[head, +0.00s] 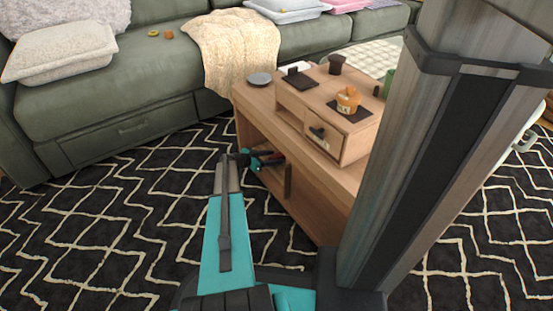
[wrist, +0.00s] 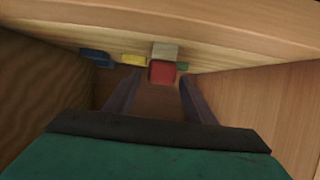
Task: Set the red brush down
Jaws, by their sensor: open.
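A red, blocky thing (wrist: 162,71) with a pale beige part above it shows in the wrist view, at the far end between my fingertips. It seems to be the red brush, but its full shape is hidden. My gripper (wrist: 160,82) is open, with one dark finger on each side of the red thing. I cannot tell whether the fingers touch it. In the head view, my gripper (head: 268,160) is at the open side of the wooden coffee table (head: 310,180), partly inside its lower compartment.
Blue (wrist: 95,54), yellow (wrist: 133,60) and green (wrist: 182,66) things lie near the red one. Wooden walls and a top board enclose the compartment. On the table are a grey dish (head: 259,78), a dark cup (head: 336,64) and an orange-topped pot (head: 348,99). A green sofa (head: 130,75) stands behind.

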